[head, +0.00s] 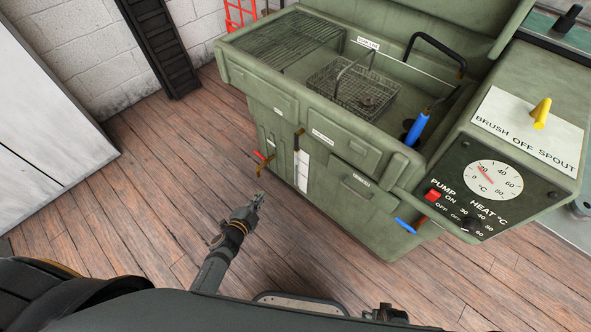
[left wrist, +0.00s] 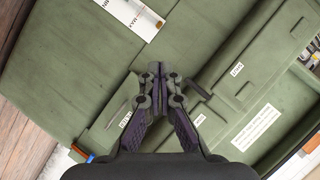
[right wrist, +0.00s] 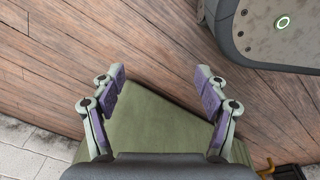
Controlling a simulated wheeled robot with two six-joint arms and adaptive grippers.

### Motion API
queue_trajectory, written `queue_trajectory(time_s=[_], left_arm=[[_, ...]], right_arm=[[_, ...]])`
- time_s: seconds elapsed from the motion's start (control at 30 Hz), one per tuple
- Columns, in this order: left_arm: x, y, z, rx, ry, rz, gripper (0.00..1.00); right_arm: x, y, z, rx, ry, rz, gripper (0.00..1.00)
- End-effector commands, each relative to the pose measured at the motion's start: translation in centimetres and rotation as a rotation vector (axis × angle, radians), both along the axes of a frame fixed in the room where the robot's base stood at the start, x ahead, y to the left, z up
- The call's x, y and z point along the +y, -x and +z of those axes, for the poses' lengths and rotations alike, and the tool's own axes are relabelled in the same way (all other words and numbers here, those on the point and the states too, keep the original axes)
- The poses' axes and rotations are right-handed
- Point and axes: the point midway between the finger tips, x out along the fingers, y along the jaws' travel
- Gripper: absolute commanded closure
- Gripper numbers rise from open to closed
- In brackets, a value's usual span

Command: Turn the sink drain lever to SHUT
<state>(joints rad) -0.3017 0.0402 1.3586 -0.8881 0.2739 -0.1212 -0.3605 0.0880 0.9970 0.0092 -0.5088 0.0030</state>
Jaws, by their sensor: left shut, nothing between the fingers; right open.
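A green parts-washer sink (head: 340,130) stands ahead in the head view. A small blue-tipped lever (head: 405,225) sticks out low on its front right, beside a red piece. A red-tipped piece (head: 260,156) shows at its front left, near brass fittings. Labels there are too small to read, so I cannot tell which is the drain lever. My left gripper (head: 258,198) is shut and empty, in front of the sink's lower front, apart from both. In the left wrist view the left gripper (left wrist: 157,72) points at the green panel. My right gripper (right wrist: 160,82) is open and empty.
A blue-handled tool (head: 417,127) and a wire basket (head: 352,88) are at the sink's basin. A control box (head: 490,180) with a dial stands at right. A white sight gauge (head: 302,168) is on the front. Wooden floor (head: 150,180) is clear at left.

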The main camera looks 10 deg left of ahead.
Motion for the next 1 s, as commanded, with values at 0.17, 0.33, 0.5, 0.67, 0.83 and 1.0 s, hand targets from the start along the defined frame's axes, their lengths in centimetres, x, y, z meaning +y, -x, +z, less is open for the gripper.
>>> queue_trajectory(time_s=[0.17,0.33,0.5,0.67,0.83,1.0], left_arm=[[-4.4,-3.4,3.1,-0.305,-0.214,-0.233,1.00],[-7.0,-3.8,6.2,-0.477,-0.374,-0.365,1.00],[-7.9,-3.7,7.7,-0.536,-0.442,-0.413,1.00],[-7.9,-3.7,8.0,-0.539,-0.447,-0.416,1.00],[-7.9,-3.8,8.0,-0.538,-0.445,-0.415,1.00],[-8.8,-5.2,8.0,-0.539,-0.443,-0.412,1.00]], right_arm=[[0.2,-2.3,-6.2,-0.012,-0.001,0.001,0.26],[0.3,-3.6,-7.9,-0.015,-0.002,0.001,0.26],[0.4,-4.0,-8.1,-0.016,-0.002,0.001,0.26],[0.4,-4.0,-7.8,-0.016,-0.002,0.001,0.26],[0.4,-4.0,-7.9,-0.016,-0.002,0.001,0.26],[0.4,-4.1,-7.8,-0.017,-0.002,0.002,0.26]])
